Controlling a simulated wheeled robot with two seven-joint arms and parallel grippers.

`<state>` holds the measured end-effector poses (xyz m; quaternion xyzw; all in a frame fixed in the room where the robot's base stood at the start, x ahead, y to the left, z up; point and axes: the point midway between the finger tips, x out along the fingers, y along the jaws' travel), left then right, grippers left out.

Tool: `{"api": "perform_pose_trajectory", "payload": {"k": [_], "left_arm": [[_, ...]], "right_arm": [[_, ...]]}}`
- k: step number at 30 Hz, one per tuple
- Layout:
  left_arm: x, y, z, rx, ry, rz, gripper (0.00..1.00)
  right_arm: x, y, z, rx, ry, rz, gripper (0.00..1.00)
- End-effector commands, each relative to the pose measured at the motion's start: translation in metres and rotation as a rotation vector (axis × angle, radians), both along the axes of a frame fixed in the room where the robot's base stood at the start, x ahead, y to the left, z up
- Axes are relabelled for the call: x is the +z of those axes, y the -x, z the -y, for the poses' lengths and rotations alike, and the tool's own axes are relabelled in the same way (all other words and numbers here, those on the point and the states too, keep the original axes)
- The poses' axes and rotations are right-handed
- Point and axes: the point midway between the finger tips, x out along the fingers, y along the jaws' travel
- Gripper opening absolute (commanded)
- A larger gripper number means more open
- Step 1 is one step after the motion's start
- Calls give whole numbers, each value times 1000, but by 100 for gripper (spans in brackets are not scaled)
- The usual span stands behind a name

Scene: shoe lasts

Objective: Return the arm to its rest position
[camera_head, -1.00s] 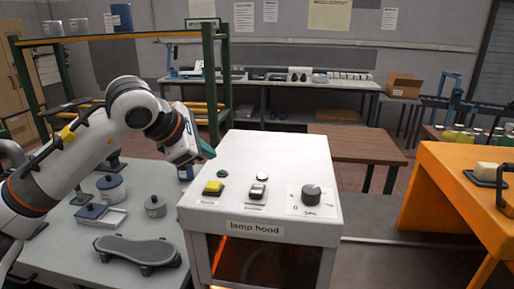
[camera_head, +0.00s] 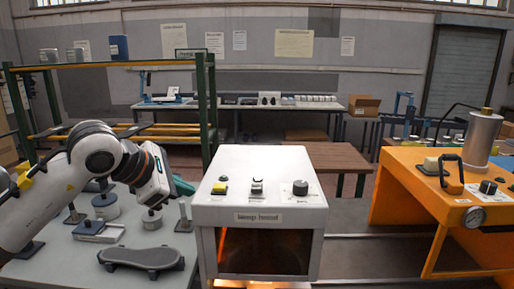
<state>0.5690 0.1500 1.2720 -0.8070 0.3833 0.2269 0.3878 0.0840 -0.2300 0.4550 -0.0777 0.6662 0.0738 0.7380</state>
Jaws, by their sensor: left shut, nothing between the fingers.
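My left gripper (camera_head: 182,187) shows at the end of my left arm, which comes in from the left. Its teal fingers are shut with nothing between them. It hangs above the right part of the grey table (camera_head: 60,265), just left of the lamp hood (camera_head: 263,192), apart from its top. The lamp hood is a white box with a yellow button (camera_head: 219,188), a rocker switch (camera_head: 257,186) and a dark knob (camera_head: 300,187) on top. An orange glow shows inside its open front. My right gripper is not in view.
An orange machine (camera_head: 405,185) stands at right. A brown table (camera_head: 325,157) and a green shelf rack (camera_head: 206,110) are behind.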

Motion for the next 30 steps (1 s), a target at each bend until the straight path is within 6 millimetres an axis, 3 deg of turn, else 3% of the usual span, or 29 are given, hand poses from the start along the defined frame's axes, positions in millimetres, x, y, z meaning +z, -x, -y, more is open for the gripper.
{"api": "perform_pose_trajectory", "payload": {"k": [5, 11, 14, 18, 21, 25, 28, 30], "left_arm": [[-13, 13, 37, -96, 139, -38, 0], [-21, 42, 91, -231, 424, -116, 0], [-18, 62, 118, -295, 629, -179, 0], [-1, 93, 144, -346, 1058, -321, 0], [19, 103, 138, -304, 1449, -451, 0], [23, 90, 99, -121, 1953, -618, 0], [-5, 72, 56, 128, 2311, -732, 0], [-40, 62, 24, 359, 2538, -795, 0]], "right_arm": [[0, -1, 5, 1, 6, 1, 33], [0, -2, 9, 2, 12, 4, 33], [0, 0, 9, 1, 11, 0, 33], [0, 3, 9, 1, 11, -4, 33], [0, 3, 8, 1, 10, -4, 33], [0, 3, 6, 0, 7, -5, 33], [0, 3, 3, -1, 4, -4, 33], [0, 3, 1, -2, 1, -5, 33]]}}
